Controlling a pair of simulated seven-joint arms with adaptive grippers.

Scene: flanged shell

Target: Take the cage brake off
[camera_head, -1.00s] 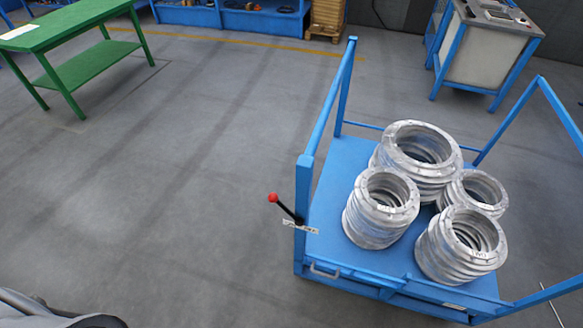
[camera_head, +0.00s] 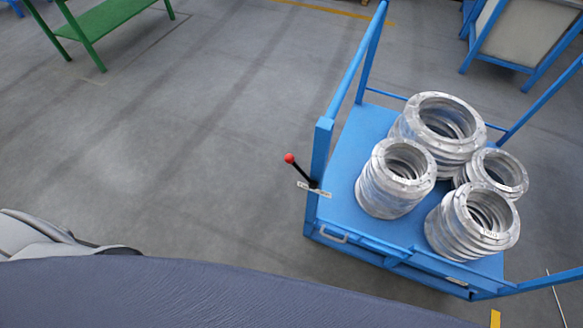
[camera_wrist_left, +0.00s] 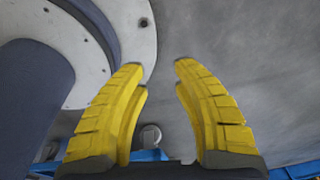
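The blue cage cart (camera_head: 345,185) stands at the right of the head view. The brake lever (camera_head: 301,172), a black rod with a red ball knob (camera_head: 289,158), sticks out up and left from the cart's near left post (camera_head: 321,150). A small pale plate (camera_head: 314,189) sits at its foot. In the left wrist view, my left gripper (camera_wrist_left: 157,66) has its two yellow fingers spread, with nothing held between them. It does not show in the head view, so its distance from the lever cannot be told. My right gripper is in neither view.
Several stacks of silver flanged rings (camera_head: 395,178) stand on the cart deck. A green table (camera_head: 105,22) is at the upper left, and a grey bin in a blue frame (camera_head: 520,35) at the upper right. The grey floor (camera_head: 190,140) left of the cart is clear.

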